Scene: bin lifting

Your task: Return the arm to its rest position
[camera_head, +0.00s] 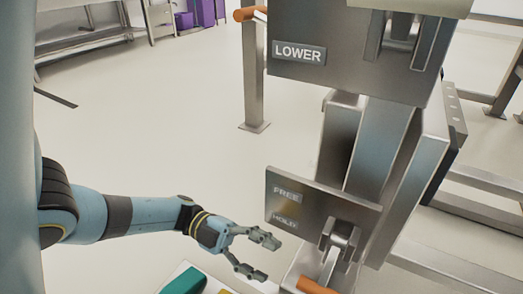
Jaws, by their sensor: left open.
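My left arm comes in from the left, bent at the elbow. Its gripper (262,256) is open and empty, with two grey fingers spread apart. It is at the lower middle, just left of a metal panel (315,208) marked FREE and HOLD, and appears apart from it. A lever with an orange handle (313,286) stands by that panel, cut off by the bottom edge. My right gripper is not in view.
A larger panel (350,70) marked LOWER sits higher on the steel lift column (378,150). A teal item (184,281) lies on a white surface below my arm. A post (252,80) and steel frames stand around. Purple bins (200,14) are far back. Open floor lies left.

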